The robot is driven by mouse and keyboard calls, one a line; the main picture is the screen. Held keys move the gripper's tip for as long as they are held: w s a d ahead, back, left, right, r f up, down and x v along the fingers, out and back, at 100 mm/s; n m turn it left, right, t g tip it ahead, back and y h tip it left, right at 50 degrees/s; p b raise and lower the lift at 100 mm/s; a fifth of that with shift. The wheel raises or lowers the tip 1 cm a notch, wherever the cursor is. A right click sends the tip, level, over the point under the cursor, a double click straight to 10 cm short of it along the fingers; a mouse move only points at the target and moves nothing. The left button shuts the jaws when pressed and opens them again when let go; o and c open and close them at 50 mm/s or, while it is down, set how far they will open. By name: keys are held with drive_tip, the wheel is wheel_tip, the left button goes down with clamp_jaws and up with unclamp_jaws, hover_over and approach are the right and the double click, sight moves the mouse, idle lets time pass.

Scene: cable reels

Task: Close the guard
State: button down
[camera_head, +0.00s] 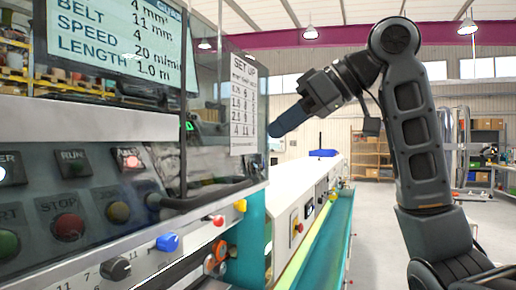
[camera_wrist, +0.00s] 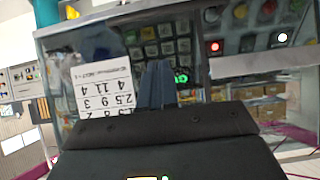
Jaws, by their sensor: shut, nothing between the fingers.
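The guard (camera_head: 215,135) is a clear panel with a dark frame on the machine's front, at the middle left of the head view. A white set-up sheet (camera_head: 243,103) is fixed on it. The wrist view shows the sheet (camera_wrist: 104,88) upside down, with the clear panel (camera_wrist: 140,50) around it. I cannot tell how far the guard stands open. My gripper (camera_head: 273,143) is by the guard's right edge in the head view; contact is unclear. In the wrist view my gripper's blue fingers (camera_wrist: 159,68) are together and empty, in front of the panel and beside the sheet.
The control panel (camera_head: 80,185) with lit buttons and a display (camera_head: 120,40) fills the left. Coloured knobs (camera_head: 168,242) stick out below the guard. The long white machine bed (camera_head: 300,180) runs away behind.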

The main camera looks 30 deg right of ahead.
drive_tip(key=s+d+f+p+x, duration=0.1)
drive_tip(key=f+p+x, duration=0.1)
drive_tip(key=x, duration=1)
drive_tip(key=shift+s, duration=0.15)
drive_tip(key=shift+f, duration=0.2)
